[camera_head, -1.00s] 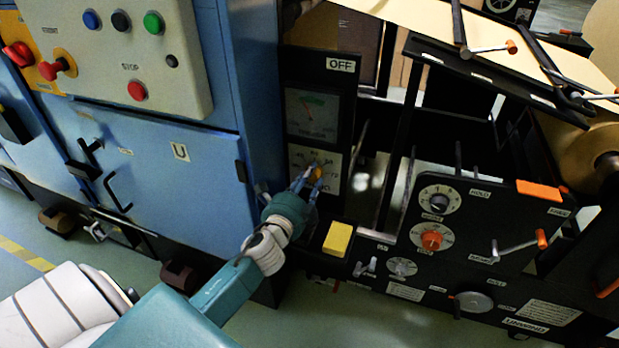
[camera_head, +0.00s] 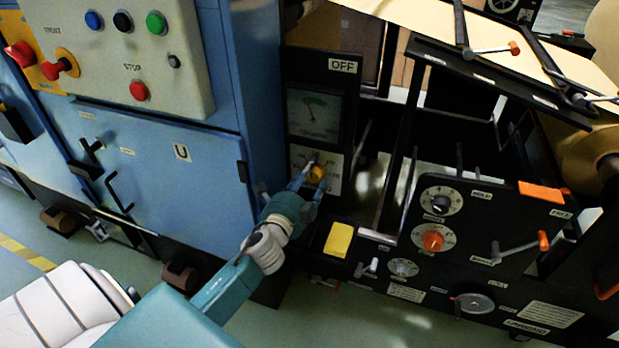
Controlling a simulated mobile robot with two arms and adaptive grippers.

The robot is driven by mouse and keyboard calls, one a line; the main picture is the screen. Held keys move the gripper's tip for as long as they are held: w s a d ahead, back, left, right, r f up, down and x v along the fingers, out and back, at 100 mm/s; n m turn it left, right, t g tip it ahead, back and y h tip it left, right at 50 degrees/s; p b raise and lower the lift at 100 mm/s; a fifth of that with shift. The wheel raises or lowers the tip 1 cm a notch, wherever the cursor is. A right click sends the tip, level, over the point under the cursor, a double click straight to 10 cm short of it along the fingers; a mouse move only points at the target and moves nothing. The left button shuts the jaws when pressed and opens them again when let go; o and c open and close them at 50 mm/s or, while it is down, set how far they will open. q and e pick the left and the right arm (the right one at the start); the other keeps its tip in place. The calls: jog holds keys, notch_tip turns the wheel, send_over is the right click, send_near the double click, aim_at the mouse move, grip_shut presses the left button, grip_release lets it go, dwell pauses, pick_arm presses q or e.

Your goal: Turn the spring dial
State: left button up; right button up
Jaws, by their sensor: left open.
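A yellow-orange knob (camera_head: 318,174) sits on a white dial plate (camera_head: 334,184) on the black panel, below a gauge (camera_head: 314,116). The gauge has a green and red scale; its lettering is too small to read. My left gripper (camera_head: 311,178) is open at this knob, with its fingers on either side of it. I cannot tell whether they touch it. The gripper hides the lower left of the plate. A black dial (camera_head: 440,203) and an orange dial (camera_head: 433,240) are on the panel to the right. I cannot read which dial is the spring dial. My right gripper is not in view.
A blue cabinet (camera_head: 165,165) with a grey button panel (camera_head: 150,62) stands left of the arm. An orange-tipped lever (camera_head: 543,240) and the paper web (camera_head: 400,15) are further right.

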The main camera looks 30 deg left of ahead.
pick_arm(q)
jog(key=shift+s+d, duration=0.1)
jog(key=shift+s+f, duration=0.1)
jog(key=shift+s, duration=0.15)
jog(key=v, duration=1.1)
jog(key=shift+s, duration=0.15)
